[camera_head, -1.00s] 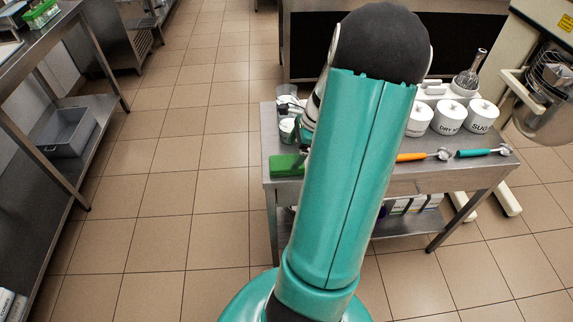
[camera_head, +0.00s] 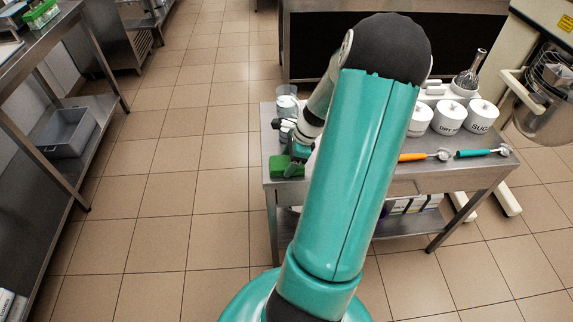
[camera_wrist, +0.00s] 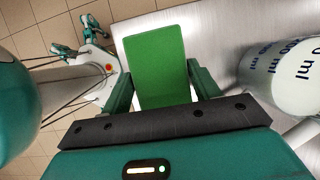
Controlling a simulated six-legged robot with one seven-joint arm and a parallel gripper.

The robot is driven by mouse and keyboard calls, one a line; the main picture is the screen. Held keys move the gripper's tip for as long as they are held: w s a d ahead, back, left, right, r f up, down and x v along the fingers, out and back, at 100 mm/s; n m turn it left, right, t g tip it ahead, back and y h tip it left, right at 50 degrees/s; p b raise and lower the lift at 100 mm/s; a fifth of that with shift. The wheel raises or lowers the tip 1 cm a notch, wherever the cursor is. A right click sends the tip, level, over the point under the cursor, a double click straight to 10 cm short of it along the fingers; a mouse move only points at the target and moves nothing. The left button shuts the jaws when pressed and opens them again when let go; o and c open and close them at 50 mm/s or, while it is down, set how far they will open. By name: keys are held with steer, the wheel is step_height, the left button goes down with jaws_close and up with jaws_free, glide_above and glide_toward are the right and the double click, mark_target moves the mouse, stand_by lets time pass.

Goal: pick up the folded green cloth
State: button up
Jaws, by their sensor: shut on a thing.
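The folded green cloth (camera_head: 287,168) is at the near left corner of the steel table, partly hidden by my gripper (camera_head: 300,150) in the head view. In the wrist view the green cloth (camera_wrist: 158,62) lies between the two teal fingers of my gripper (camera_wrist: 159,85), one finger along each side. The gripper is shut on the cloth. The cloth looks flat and level at the tabletop; I cannot tell whether it touches the metal.
A clear measuring cup (camera_head: 287,102) stands behind the gripper, close on the right in the wrist view (camera_wrist: 288,72). White canisters (camera_head: 449,117), an orange-handled scoop (camera_head: 412,157) and a teal-handled scoop (camera_head: 482,152) are farther right on the steel table (camera_head: 400,180). Floor to the left is clear.

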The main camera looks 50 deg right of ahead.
mark_target(283, 162)
steer(key=shift+r, duration=0.45)
step_height(283, 162, up, 2)
steer(key=shift+r, duration=0.25)
steer(key=s+r, duration=0.5)
steer(key=shift+r, duration=0.35)
steer(key=s+r, duration=0.4)
steer(key=s, duration=0.5)
steer(key=o, duration=0.4)
steer(key=c, duration=0.3)
